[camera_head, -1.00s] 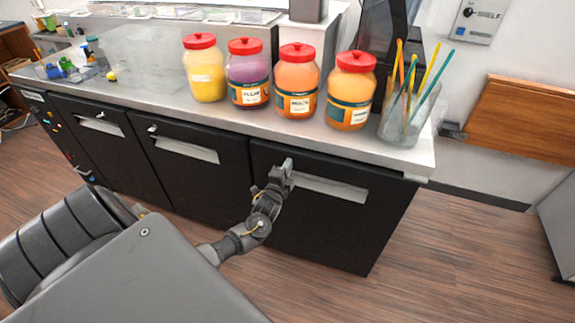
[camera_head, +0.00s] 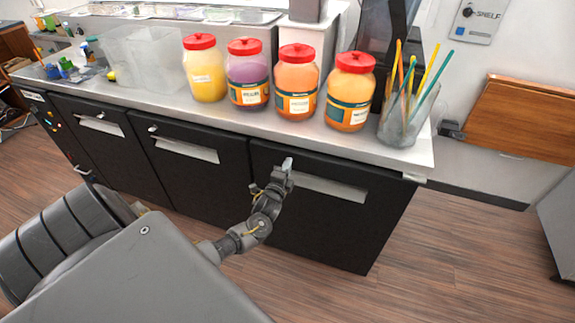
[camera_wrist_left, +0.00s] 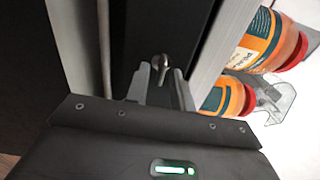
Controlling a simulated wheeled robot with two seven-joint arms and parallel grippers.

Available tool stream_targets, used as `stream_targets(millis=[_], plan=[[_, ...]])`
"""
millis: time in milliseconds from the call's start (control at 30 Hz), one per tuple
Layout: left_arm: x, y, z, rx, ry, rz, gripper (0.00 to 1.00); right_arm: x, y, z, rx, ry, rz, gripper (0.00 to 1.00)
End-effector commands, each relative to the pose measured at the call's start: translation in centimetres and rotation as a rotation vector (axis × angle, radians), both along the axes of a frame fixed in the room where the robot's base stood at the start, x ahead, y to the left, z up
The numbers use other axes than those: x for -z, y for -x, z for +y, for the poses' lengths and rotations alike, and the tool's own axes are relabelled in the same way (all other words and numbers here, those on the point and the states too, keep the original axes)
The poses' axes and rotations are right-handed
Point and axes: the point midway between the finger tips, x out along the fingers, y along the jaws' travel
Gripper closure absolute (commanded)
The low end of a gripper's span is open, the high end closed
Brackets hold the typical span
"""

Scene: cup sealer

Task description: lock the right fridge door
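The right fridge door (camera_head: 330,222) is black with a pale recessed handle strip (camera_head: 325,187). It looks closed, flush with the cabinet. My left gripper (camera_head: 284,172) is in front of its upper left part. In the left wrist view a small metal lock key (camera_wrist_left: 160,63) sticks out of the dark door, between and just beyond the two fingertips of my left gripper (camera_wrist_left: 162,80). The fingers stand apart with a gap on both sides of the key, so the gripper is open. My right gripper is not in view.
The steel countertop (camera_head: 165,101) above holds several red-lidded jars (camera_head: 297,80) and a clear cup of straws (camera_head: 405,122). Two other closed black doors, one in the middle (camera_head: 195,165), stand to the left. The wooden floor (camera_head: 450,260) in front is clear.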

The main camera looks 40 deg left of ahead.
Motion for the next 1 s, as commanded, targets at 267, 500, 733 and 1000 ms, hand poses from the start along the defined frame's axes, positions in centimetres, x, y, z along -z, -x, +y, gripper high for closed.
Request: stream_targets(millis=[267,500,733,1000], plan=[[0.0,0.0,0.0,0.0,0.001,0.0,0.73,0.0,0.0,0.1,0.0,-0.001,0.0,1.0],[0.2,2.5,-0.9,0.001,0.002,0.002,0.73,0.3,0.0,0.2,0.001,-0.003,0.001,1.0],[0.3,6.9,-2.4,0.002,0.002,0.003,0.73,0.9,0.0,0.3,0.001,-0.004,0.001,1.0],[0.1,9.9,-3.5,0.001,0.0,0.001,0.73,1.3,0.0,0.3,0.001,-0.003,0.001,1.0]])
